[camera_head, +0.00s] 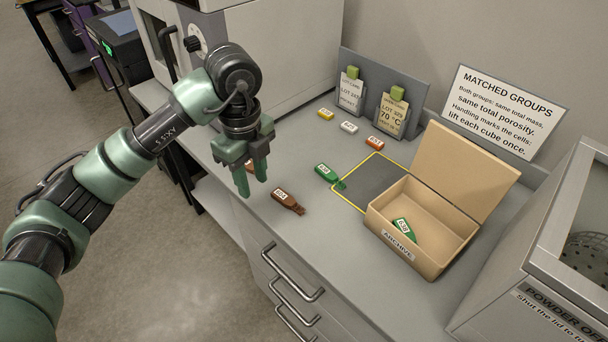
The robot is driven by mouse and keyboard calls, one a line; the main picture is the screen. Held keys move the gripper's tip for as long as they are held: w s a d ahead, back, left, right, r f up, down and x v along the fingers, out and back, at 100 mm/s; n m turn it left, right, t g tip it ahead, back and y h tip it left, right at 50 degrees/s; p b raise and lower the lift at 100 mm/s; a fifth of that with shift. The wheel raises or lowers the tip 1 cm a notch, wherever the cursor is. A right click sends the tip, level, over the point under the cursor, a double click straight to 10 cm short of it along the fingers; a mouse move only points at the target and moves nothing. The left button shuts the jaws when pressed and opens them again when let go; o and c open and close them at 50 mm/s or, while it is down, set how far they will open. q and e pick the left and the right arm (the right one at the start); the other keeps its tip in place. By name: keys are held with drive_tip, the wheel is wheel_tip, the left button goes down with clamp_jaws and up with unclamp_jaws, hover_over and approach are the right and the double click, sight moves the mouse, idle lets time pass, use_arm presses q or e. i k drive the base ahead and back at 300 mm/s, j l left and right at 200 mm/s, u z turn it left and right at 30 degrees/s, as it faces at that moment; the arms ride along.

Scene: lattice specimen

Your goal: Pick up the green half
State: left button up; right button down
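A green half (326,174) with a white label and a jagged end lies flat on the grey counter, left of a yellow-outlined dark mat. A second green piece (404,229) with a white label lies inside the open cardboard box marked ARCHIVE (430,262). My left gripper (252,181) points down above the counter's front edge, left of the green half and apart from it. My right gripper is not in view.
Yellow, white and orange small pieces (349,127) lie farther back. The dark mat (372,178) is bare. A glass-sided case stands at right.

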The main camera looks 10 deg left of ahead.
sight(326, 173)
drive_tip(key=i+j+z, duration=0.1)
drive_tip(key=z, duration=0.25)
drive_tip(key=i+j+z, duration=0.1)
drive_tip(key=z, duration=0.25)
drive_tip(key=i+j+z, duration=0.1)
drive_tip(key=z, duration=0.25)
